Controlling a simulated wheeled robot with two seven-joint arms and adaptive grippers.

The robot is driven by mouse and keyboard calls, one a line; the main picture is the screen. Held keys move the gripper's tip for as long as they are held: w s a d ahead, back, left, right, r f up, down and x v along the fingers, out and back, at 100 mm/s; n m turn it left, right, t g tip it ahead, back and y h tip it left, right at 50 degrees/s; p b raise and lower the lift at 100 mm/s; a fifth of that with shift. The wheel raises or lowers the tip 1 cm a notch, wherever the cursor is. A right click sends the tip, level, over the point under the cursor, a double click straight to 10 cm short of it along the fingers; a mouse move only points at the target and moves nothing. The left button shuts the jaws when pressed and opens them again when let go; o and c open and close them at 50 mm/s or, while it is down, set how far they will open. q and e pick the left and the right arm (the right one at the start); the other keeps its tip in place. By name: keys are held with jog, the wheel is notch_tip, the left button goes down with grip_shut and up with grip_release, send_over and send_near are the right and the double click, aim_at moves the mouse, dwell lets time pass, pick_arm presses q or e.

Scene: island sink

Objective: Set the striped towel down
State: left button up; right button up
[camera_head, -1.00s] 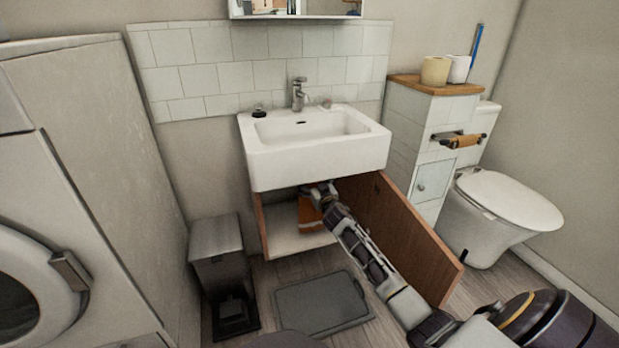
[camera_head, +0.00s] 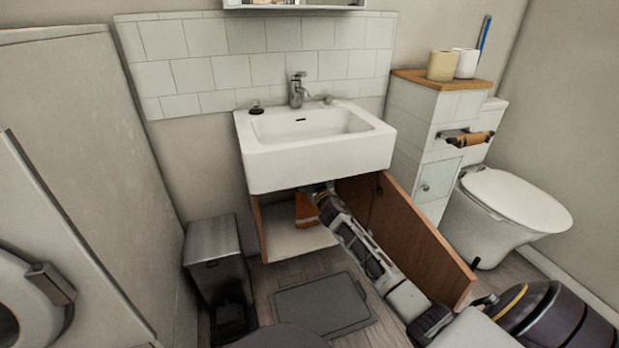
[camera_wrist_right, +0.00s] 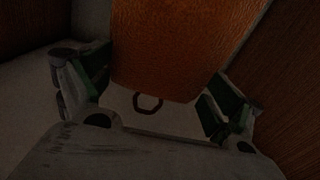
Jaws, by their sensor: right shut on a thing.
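An orange thing, which I take to be the striped towel (camera_head: 306,211), is inside the open cabinet under the sink, above the cabinet floor (camera_head: 294,243). Its stripes are hard to make out. In the right wrist view the towel (camera_wrist_right: 180,50) fills the space between the fingers of my right gripper (camera_wrist_right: 152,88), which is shut on it. In the head view my right arm reaches in under the sink and its gripper is mostly hidden. I cannot tell whether the towel touches the cabinet floor. My left gripper is out of view.
The open wooden cabinet door (camera_head: 415,236) stands close along the right of my arm. The white sink (camera_head: 318,160) is just above. A grey bin (camera_head: 213,262) stands left of the cabinet, and a grey mat (camera_head: 322,304) lies in front.

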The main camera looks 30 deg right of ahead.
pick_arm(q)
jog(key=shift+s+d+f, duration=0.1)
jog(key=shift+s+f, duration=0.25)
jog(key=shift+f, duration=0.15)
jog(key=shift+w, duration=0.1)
pick_arm(e)
jog(key=shift+f, duration=0.15)
jog(key=o, duration=1)
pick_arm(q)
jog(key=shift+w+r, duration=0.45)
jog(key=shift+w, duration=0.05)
pick_arm(e)
jog(key=shift+o, duration=0.2)
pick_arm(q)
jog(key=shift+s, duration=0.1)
